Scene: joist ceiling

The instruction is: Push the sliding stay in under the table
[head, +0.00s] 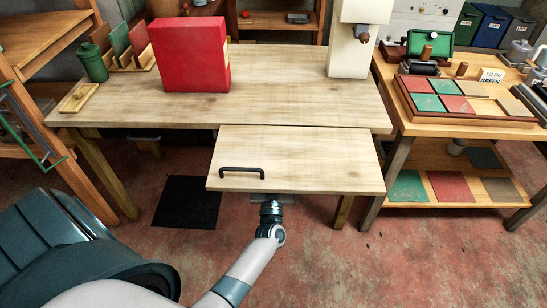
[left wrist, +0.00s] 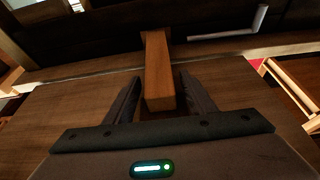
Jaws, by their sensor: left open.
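The sliding stay (left wrist: 161,98) is a square wooden bar under the table, seen in the left wrist view with its near end towards me. My left gripper (left wrist: 160,78) is open, with one dark finger on each side of the bar. I cannot tell whether the fingers touch it. In the head view the table (head: 290,88) has a pale wooden leaf (head: 310,165) extended at its front, with a dark handle (head: 241,171). My left arm reaches up under the leaf's front edge, and the leaf hides the gripper and the stay there. My right gripper is not in view.
A red box (head: 190,55), a green canister (head: 91,63) and a white machine (head: 357,45) stand on the table. A workbench (head: 450,125) with coloured tiles is close at the right. A black mat (head: 187,202) lies on the floor.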

